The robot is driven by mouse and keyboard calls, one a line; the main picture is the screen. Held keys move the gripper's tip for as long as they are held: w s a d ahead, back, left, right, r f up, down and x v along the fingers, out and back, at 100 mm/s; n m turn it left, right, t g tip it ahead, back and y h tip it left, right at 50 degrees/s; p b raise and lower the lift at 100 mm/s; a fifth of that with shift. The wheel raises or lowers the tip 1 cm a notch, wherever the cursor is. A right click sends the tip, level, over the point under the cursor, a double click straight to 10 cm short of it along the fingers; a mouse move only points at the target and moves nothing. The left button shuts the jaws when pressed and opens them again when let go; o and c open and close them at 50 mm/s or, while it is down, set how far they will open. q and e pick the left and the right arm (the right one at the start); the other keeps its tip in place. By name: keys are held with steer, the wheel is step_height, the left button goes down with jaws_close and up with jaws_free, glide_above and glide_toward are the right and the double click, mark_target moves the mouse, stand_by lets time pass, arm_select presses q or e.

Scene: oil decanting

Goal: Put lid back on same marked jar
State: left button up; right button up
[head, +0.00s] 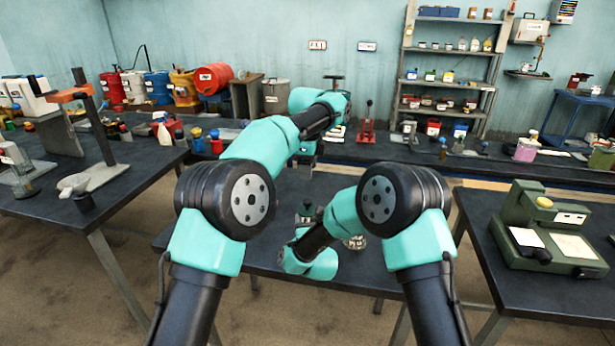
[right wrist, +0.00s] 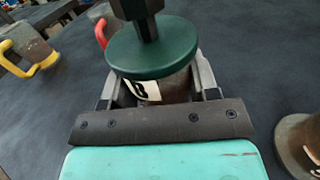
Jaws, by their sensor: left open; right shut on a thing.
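In the right wrist view, my right gripper (right wrist: 158,78) is shut on a greyish jar (right wrist: 178,86) with a white label carrying a dark mark, partly hidden. A dark green round lid (right wrist: 150,52) with a tall dark knob (right wrist: 147,25) covers the jar's mouth in this view. I cannot tell whether it is fully seated. In the head view, the dark green lid also shows small (head: 306,211) beside my right wrist, and that gripper is mostly hidden. My left gripper (head: 304,166) is open, farther back above the table, small and partly hidden by its arm.
Containers with a yellow handle (right wrist: 32,50) and a red handle (right wrist: 101,22) stand at upper left in the right wrist view. Another labelled jar (right wrist: 300,142) stands at right. A green instrument (head: 555,230) sits on the right bench. Clear dark tabletop lies between the jars.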

steer(key=o, duration=1.4)
steer(key=shift+c, duration=0.2)
steer(key=s+d, duration=0.1)
steer(key=s, duration=0.4)
steer(key=s+d, duration=0.1)
steer(key=s, duration=0.5)
steer(key=s+d, duration=0.1)
steer(key=s, duration=0.5)
steer(key=shift+s, duration=0.1)
